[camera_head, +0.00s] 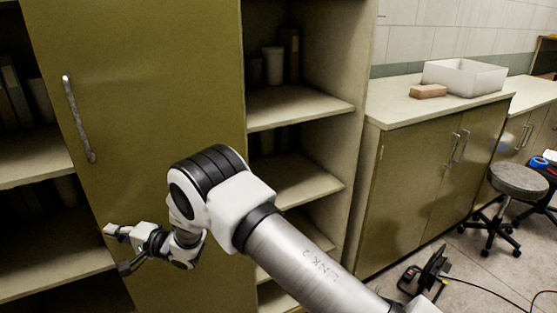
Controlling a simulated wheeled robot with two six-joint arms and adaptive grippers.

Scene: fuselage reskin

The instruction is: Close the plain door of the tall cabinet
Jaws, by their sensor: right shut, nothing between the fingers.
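The tall cabinet (345,150) fills the left and middle of the view. Its plain olive door (165,90) stands in front of the middle, with a long silver handle (79,118) near its left edge. Open shelves show on both sides of the door, so the cabinet is not fully covered. My right gripper (122,247) is shut and empty, in front of the lower left part of the door and below the handle. I cannot tell whether it touches the door. My right forearm hides part of the door and right-hand shelves. My left gripper is out of view.
Cups and books stand on the shelves. To the right is a low cabinet (410,190) with a white bin (464,77) and a brick-like block (428,91) on top. A stool (518,182) and a black device (428,272) with cables stand on the floor.

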